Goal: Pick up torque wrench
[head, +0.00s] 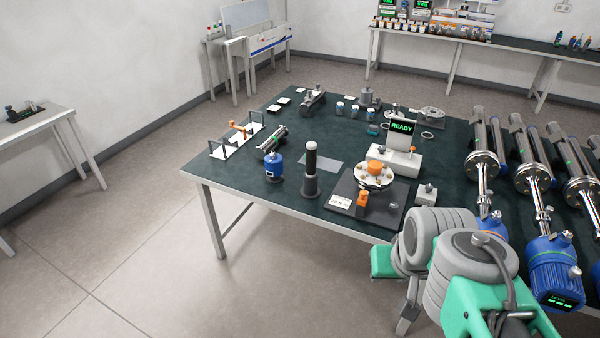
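I cannot say for certain which item is the torque wrench. An orange-brown piece (240,130) lies on a low white rack with grey end posts at the table's left side. My green and grey arm (465,265) fills the lower right, beside the table's front edge. I cannot make out my gripper's fingers; the arm links hide that end.
A display (401,128) reads READY. Several metal transmitters with blue heads (555,265) crowd the right. Floor at left is clear.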

